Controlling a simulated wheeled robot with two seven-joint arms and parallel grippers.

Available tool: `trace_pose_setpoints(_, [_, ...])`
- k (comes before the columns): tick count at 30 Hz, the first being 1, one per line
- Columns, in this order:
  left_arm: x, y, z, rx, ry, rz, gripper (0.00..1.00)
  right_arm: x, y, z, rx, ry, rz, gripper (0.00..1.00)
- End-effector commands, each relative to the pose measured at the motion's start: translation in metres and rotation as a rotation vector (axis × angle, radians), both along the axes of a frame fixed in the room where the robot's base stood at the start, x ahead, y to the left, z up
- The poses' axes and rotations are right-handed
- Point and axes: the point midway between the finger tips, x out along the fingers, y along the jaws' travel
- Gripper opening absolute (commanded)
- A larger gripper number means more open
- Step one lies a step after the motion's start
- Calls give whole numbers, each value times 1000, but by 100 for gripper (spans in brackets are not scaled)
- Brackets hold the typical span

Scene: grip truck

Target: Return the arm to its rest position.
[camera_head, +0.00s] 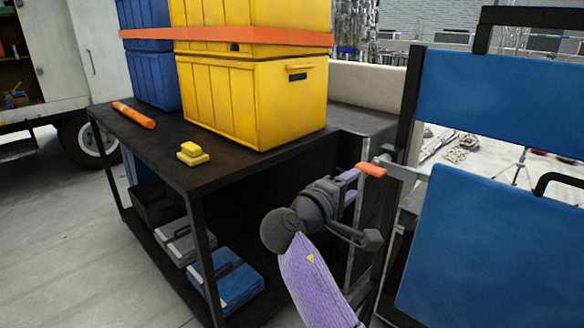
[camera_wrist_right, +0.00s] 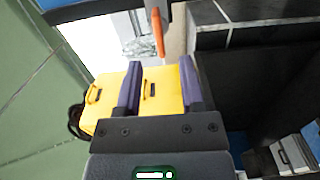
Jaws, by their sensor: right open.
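My right gripper (camera_head: 350,186) is in the middle right of the head view, between the cart and a blue chair. Its purple fingers also show in the right wrist view (camera_wrist_right: 160,78). They are spread apart with nothing held between them. An orange piece (camera_head: 371,169) is close to the fingertips in the head view, at the end of a grey bar by the chair. An orange piece also shows beyond the fingers in the wrist view (camera_wrist_right: 157,32). My left gripper is not in view.
A dark cart (camera_head: 225,170) carries yellow crates (camera_head: 255,100), blue crates (camera_head: 155,75), an orange tube (camera_head: 133,115) and a small yellow object (camera_head: 192,153). Cases lie on its lower shelf. The blue chair (camera_head: 490,250) stands close on the right. Floor is clear at the left.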

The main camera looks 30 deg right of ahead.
Motion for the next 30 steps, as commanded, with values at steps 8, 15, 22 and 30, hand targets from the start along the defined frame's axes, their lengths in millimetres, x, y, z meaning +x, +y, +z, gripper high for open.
trace_pose_setpoints(8, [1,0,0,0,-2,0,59,-43,41,-129,425,5,183,50])
trace_pose_setpoints(15, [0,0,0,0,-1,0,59,-129,110,-223,955,46,242,50])
trace_pose_setpoints(22, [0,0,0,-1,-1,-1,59,-205,166,-250,1323,108,191,50])
trace_pose_setpoints(30, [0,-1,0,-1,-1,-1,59,-245,200,-287,1535,174,111,50])
